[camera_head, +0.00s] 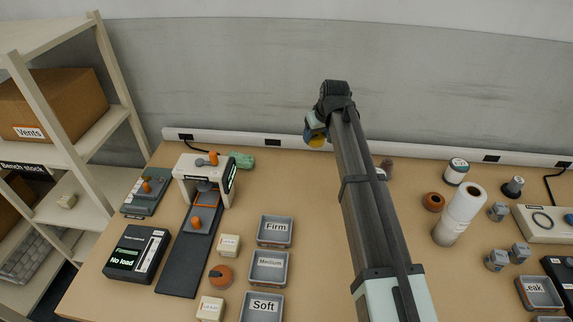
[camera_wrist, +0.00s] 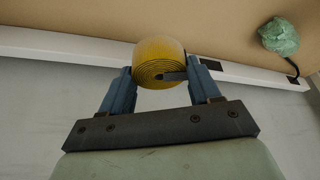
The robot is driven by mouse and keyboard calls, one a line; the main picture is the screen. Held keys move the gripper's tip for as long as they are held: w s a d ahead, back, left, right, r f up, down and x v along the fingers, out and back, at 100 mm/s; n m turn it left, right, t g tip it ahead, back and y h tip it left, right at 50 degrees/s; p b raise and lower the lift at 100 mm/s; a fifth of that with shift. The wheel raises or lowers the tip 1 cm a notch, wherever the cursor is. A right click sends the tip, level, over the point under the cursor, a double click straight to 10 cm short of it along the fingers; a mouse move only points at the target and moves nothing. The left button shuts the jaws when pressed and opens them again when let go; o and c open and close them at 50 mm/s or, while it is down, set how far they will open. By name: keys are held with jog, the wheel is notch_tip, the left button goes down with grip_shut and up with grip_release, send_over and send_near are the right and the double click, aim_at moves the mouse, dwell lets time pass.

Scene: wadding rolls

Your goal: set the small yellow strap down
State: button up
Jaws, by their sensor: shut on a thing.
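The small yellow strap (camera_wrist: 158,60) is a wound roll, seen end-on in the wrist view between the two blue fingers of my gripper (camera_wrist: 160,84). My gripper is shut on it. The strap appears to be held above the bench; the exact height is hard to tell. My arm hides part of the bench behind it.
Grey trays marked Firm (camera_head: 275,244), Medium (camera_head: 251,266) and Soft (camera_head: 244,307) stand left of my arm. A white-framed device (camera_head: 187,168) and a green bundle (camera_head: 241,160) are at the back left. White rolls (camera_head: 462,206) stand at the right. Bench between trays and arm is clear.

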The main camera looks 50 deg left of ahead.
jog(key=s+a+n, duration=0.1)
jog(key=s+a, duration=0.6)
jog(key=s, duration=0.3)
jog(key=shift+s+d+f, duration=0.1)
jog(key=shift+f, duration=2.35)
jog(key=shift+d+f, duration=0.1)
jog(key=shift+f, duration=2.35)
jog(key=shift+f, duration=0.1)
jog(key=o, duration=1)
jog(key=v, duration=1.2)
